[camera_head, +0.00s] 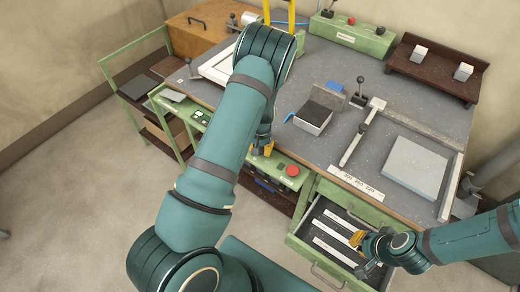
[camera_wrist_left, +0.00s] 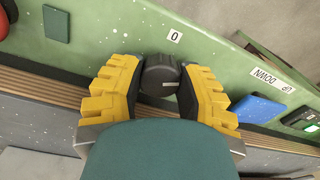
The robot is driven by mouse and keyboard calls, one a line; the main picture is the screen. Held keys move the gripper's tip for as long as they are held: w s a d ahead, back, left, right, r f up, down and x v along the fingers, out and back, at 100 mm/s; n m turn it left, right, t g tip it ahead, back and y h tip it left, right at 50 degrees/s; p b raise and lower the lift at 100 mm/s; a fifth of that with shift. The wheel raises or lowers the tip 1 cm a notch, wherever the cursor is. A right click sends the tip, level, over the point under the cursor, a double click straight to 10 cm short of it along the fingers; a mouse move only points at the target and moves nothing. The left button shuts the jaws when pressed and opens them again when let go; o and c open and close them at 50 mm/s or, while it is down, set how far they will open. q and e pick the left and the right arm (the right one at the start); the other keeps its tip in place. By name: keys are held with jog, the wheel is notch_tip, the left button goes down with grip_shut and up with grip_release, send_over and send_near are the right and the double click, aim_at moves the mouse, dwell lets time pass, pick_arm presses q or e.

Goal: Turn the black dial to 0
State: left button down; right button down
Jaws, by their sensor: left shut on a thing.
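The black dial (camera_wrist_left: 160,74) sits on a green panel (camera_wrist_left: 110,35) in the left wrist view. A short pale mark on its face points to the right of the picture. A white label with a 0 (camera_wrist_left: 174,36) is on the panel just above the dial. My left gripper (camera_wrist_left: 161,90) has its yellow fingers on both sides of the dial, shut on it. In the head view my left gripper (camera_head: 263,149) is at the bench's front panel, and the dial is hidden there. My right gripper (camera_head: 359,252) is over the open drawer; its finger opening is unclear.
A red button (camera_head: 292,170) is right of my left gripper on the front panel. A blue button (camera_wrist_left: 258,107) and a DOWN label (camera_wrist_left: 264,78) are near the dial. The green drawer (camera_head: 330,272) stands open. A grey block (camera_head: 414,168) lies on the bench.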

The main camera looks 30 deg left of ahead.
aim_at(261, 148)
pick_arm(q)
jog(key=shift+n, duration=1.7)
jog(key=c, duration=0.5)
grip_release()
jog(key=shift+w+r, duration=0.1)
jog(key=shift+r, duration=0.15)
notch_tip(261, 148, up, 6)
jog(key=shift+d+f, duration=0.1)
jog(key=shift+f, duration=0.05)
jog(key=shift+r, duration=0.85)
